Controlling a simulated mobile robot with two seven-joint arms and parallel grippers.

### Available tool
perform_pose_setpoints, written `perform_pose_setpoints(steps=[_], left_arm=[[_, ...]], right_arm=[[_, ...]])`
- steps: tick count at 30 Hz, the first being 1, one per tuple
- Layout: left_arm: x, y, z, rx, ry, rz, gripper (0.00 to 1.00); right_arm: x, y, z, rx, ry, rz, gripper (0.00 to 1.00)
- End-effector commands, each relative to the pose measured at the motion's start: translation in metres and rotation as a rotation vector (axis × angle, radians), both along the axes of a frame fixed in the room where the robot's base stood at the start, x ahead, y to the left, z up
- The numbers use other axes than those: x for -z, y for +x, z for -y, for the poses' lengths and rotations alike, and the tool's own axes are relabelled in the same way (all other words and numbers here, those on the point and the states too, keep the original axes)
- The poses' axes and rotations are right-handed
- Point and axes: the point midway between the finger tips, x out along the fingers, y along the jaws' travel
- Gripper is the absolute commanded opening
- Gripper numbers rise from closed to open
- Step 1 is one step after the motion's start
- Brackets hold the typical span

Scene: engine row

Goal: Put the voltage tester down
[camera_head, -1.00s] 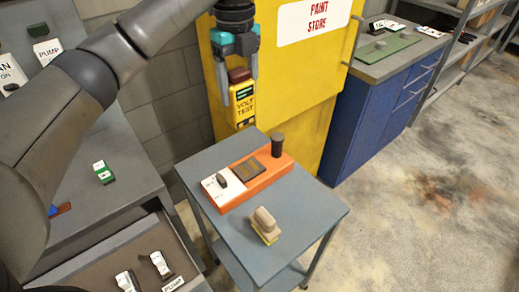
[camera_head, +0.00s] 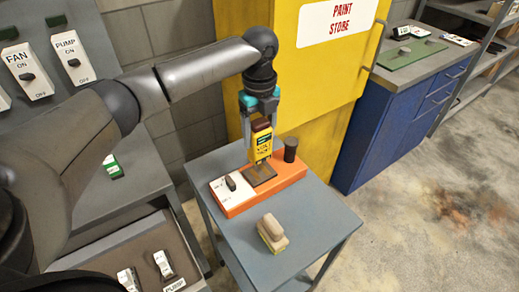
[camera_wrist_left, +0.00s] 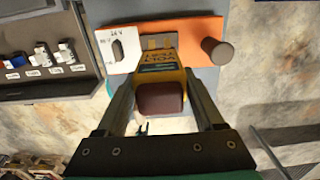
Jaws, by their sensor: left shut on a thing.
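The voltage tester (camera_head: 262,147) is yellow with a dark red end and dark lettering. My left gripper (camera_head: 260,132) is shut on it and holds it upright. It also shows between the fingers in the left wrist view (camera_wrist_left: 160,98). Its lower end is at the brown square pad (camera_head: 259,175) on the orange block (camera_head: 234,204). I cannot tell whether it touches the pad. The pad's edge also shows in the left wrist view (camera_wrist_left: 158,42), partly hidden by the tester. My right gripper is in no view.
The orange block lies on a grey cart (camera_head: 300,235), with a white switch plate (camera_head: 232,187) and a dark knob (camera_head: 290,149) beside the pad. A tan-and-yellow block (camera_head: 271,233) sits in front. A yellow cabinet (camera_head: 315,75) stands behind. The cart's right side is clear.

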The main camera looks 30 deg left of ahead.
Motion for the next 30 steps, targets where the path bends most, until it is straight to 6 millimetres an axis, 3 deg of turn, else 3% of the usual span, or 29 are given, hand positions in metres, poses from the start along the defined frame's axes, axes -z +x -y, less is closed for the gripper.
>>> perform_pose_setpoints(steps=[9,23,24,30], left_arm=[[0.05,-0.001,0.0,0.001,0.001,-0.003,0.0],[0.058,0.0,0.0,0.001,0.001,-0.001,0.0],[0.058,0.0,0.0,0.001,0.001,-0.001,0.74],[0.058,0.0,0.0,0.001,0.001,-0.001,0.97]], right_arm=[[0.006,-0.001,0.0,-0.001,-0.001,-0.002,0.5],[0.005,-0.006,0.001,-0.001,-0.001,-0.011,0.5],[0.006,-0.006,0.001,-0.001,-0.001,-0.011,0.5],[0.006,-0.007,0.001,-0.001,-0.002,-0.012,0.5]])
